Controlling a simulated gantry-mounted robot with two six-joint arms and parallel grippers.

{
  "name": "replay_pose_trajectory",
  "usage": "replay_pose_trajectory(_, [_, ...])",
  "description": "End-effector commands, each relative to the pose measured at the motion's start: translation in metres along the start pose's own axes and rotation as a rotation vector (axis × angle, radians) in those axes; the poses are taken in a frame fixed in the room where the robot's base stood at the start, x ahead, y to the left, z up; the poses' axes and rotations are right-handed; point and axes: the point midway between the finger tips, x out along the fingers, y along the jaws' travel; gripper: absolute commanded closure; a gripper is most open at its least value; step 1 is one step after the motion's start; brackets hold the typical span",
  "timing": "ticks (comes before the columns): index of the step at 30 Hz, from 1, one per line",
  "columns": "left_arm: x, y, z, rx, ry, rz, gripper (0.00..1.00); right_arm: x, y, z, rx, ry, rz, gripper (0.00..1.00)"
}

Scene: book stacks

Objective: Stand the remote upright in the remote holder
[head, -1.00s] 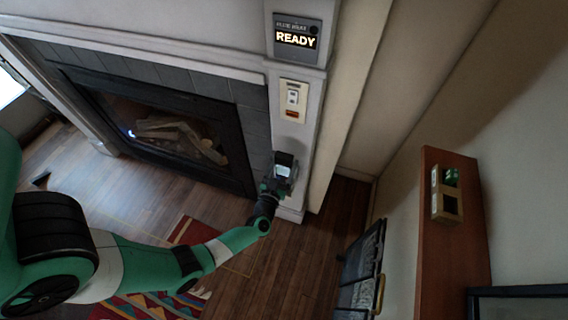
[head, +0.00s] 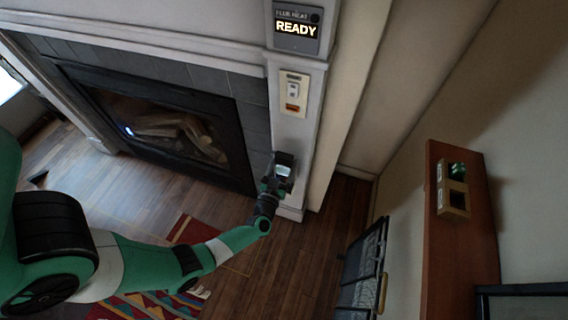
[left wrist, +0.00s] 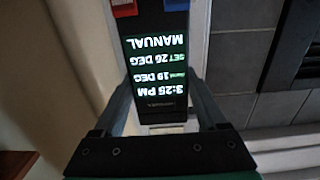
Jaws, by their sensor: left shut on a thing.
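The remote (head: 284,170) is a dark handset with a lit screen, in front of the white fireplace pillar. My left gripper (head: 279,182) is shut on it. The left wrist view shows the remote (left wrist: 156,75) between the two fingers, its screen text upside down, with red and blue patches at its top end. I cannot tell whether it touches the pillar. The remote holder (head: 455,210) seems to be the small tan box on the brown shelf at the right, far from the gripper. It has a dark opening and something green at its far end. My right gripper is not in view.
The white pillar (head: 310,110) carries a switch plate (head: 293,93) and a READY display (head: 297,28). The fireplace (head: 160,130) is left of it. A dark framed screen with a brass handle (head: 382,293) stands between pillar and brown shelf (head: 478,250). Wood floor lies between.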

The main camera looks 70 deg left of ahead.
Motion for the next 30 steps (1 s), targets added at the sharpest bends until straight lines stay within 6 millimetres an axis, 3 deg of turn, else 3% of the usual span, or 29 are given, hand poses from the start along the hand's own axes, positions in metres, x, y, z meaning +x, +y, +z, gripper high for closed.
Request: replay_pose_trajectory(30, [0.000, 0.000, 0.026, 0.000, 0.002, 0.000, 1.00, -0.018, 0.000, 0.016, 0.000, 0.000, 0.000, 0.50])
